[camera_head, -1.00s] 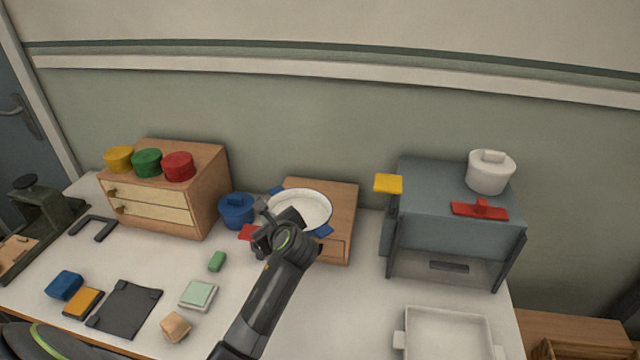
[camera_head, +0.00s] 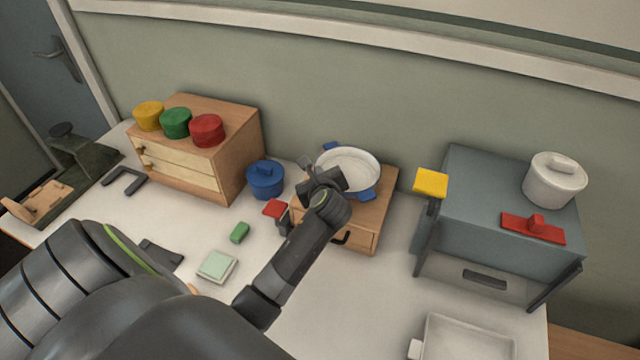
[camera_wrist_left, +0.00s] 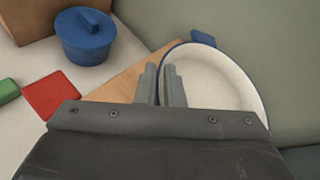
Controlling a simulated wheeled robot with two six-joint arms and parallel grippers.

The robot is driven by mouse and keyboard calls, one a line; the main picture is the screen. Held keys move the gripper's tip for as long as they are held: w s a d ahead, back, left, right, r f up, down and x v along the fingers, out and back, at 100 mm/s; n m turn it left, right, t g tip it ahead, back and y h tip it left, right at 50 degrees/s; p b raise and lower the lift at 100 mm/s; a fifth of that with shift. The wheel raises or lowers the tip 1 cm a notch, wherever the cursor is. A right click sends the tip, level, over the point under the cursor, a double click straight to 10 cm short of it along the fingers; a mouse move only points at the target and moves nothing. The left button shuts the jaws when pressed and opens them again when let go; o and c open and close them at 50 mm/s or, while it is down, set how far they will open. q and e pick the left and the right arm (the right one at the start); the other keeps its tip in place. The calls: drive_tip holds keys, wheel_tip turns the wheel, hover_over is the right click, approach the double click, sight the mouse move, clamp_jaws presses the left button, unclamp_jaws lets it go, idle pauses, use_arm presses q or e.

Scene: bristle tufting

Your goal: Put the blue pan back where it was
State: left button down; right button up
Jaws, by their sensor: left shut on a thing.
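The blue pan (camera_head: 348,170), white inside with a blue rim and two blue handles, is over the top of the small wooden drawer box (camera_head: 382,200). In the left wrist view the pan (camera_wrist_left: 225,85) fills the right side, one blue handle at its far edge. My left gripper (camera_head: 318,172) is at the pan's left side; its fingers (camera_wrist_left: 166,82) are shut on the rim. Whether the pan rests on the box or hangs just above it, I cannot tell. My right gripper is not in view.
A lidded blue pot (camera_head: 265,180) and a red square (camera_head: 275,208) stand left of the box. The wooden cabinet (camera_head: 240,145) is further left. A grey oven-like box (camera_head: 500,210) with a white pot (camera_head: 553,180) stands right. A white tray (camera_head: 465,340) is front right.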

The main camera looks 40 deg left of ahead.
use_arm(q)
wheel_tip(320, 180, down, 4)
drive_tip(key=shift+r, duration=0.2)
drive_tip(key=c, duration=1.6)
unclamp_jaws()
drive_tip(key=shift+o, duration=0.3)
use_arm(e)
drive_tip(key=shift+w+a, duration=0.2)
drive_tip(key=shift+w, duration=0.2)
use_arm(q)
drive_tip(key=shift+d, duration=0.1)
drive_tip(key=shift+s+d+r+p, duration=0.15)
drive_tip(key=shift+p, duration=0.15)
drive_tip(key=p+v, duration=0.7)
drive_tip(key=v, duration=0.4)
drive_tip(key=shift+s+p, duration=0.25)
drive_tip(key=shift+p, duration=0.1)
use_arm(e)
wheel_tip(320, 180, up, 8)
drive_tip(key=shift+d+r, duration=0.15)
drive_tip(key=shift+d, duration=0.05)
